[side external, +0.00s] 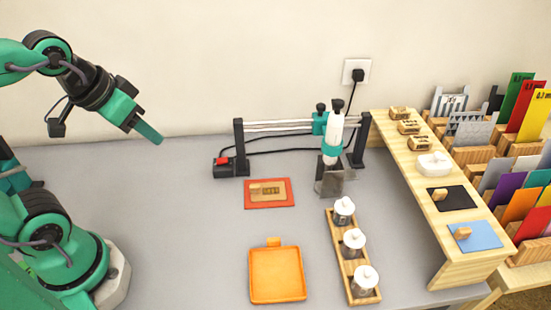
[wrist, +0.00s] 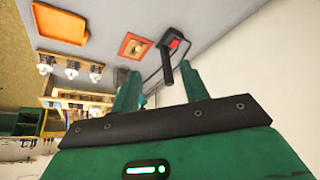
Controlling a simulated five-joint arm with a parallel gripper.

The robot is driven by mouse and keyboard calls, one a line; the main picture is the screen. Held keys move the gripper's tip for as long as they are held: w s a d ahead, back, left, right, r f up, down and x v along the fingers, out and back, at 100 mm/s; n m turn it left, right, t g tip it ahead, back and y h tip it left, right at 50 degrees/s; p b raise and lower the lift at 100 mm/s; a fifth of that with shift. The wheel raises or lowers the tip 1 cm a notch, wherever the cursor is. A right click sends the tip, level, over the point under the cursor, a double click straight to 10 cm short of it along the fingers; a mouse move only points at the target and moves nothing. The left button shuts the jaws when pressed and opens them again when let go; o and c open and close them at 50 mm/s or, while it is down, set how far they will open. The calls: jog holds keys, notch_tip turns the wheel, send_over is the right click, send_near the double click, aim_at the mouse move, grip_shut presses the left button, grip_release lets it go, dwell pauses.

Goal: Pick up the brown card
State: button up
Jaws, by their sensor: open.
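A small tan-brown card (side external: 277,196) lies on a flat red-orange pad (side external: 286,205) in the middle of the grey table. A small wooden piece lies on or beside its left part, and dark marks show on it. In the wrist view the pad (wrist: 123,43) and the card (wrist: 134,47) appear small, beyond the fingers. My gripper (side external: 151,134) is raised at the left, well above the table and apart from the card. In the wrist view my gripper (wrist: 163,82) has its two green fingers spread, with nothing held between them.
An orange tray (side external: 277,276) lies in front of the pad. A wooden holder (side external: 335,235) with several lidded jars stands right of it. A black-framed rail device (side external: 290,126) stands behind. A wooden shelf (side external: 446,233) and coloured card racks fill the right. Table left of the pad is clear.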

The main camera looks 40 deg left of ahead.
jog(key=shift+c, duration=0.9)
jog(key=m+g, duration=0.6)
jog(key=m, duration=0.3)
send_over(257, 185)
notch_tip(257, 185, down, 15)
jog(key=shift+s+a, duration=0.1)
jog(key=shift+f, duration=0.3)
jog(key=shift+f, duration=0.1)
jog(key=shift+f, duration=1.2)
